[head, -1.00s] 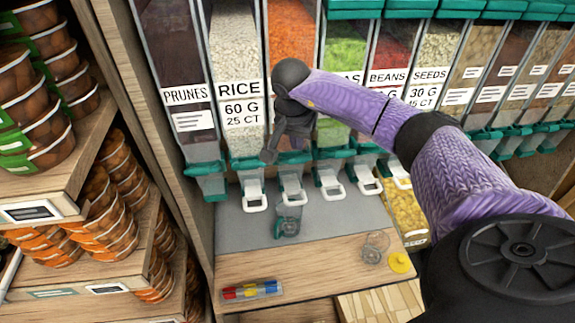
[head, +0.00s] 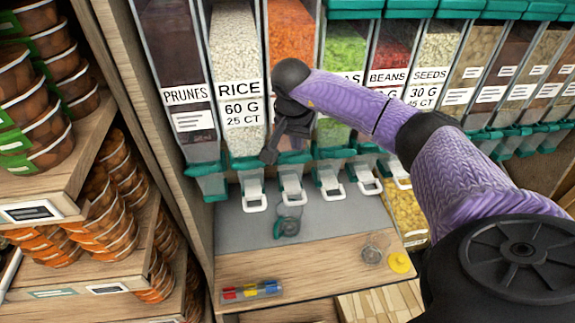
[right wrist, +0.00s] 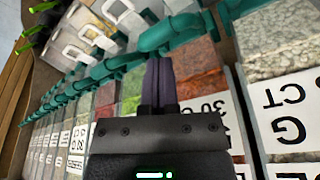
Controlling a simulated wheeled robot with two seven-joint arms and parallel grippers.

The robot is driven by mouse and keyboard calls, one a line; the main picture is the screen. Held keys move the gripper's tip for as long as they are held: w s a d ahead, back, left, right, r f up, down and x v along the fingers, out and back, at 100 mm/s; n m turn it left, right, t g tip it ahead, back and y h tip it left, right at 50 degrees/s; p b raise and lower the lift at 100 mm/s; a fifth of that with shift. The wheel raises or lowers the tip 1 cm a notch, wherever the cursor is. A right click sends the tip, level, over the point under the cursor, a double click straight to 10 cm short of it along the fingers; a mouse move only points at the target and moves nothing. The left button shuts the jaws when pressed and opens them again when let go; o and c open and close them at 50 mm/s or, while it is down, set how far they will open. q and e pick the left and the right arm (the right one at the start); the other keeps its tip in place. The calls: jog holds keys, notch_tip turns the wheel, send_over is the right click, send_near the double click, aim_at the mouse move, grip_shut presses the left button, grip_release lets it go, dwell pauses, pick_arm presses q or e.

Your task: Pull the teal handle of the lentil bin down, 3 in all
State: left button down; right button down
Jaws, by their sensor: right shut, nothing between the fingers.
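The lentil bin (head: 291,38) with orange contents is third from the left in the head view; my right gripper hides its label. Its teal handle (head: 291,162) sits at the bin's bottom, above a white loop. In the right wrist view a teal handle (right wrist: 165,35) is just beyond the fingertips; I cannot tell whether they touch it. My right gripper (head: 269,155) is shut and empty in front of the lower bin, also seen in the right wrist view (right wrist: 159,65). My left gripper is not in view.
The rice bin (head: 237,60) stands left of the lentil bin and a green-filled bin (head: 344,50) right. A small cup with a teal handle (head: 288,222) is on the grey mat below. A clear container (head: 372,254) and yellow disc (head: 399,263) lie on the counter.

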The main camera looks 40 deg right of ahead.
aim_at(297, 162)
jog(key=shift+f, duration=0.1)
jog(key=shift+a+b+x, duration=0.25)
jog(key=shift+b+x, duration=0.75)
jog(key=shift+x, duration=0.15)
jog(key=shift+s+a, duration=0.1)
jog(key=shift+s, duration=0.15)
jog(key=shift+s+a+f+b, duration=0.15)
jog(key=shift+s+f+b, duration=0.15)
jog(key=shift+f+b, duration=0.35)
jog(key=shift+x, duration=0.85)
jog(key=shift+s+a+f+b, duration=0.2)
jog(key=shift+f+b, duration=0.45)
jog(key=shift+f, duration=0.15)
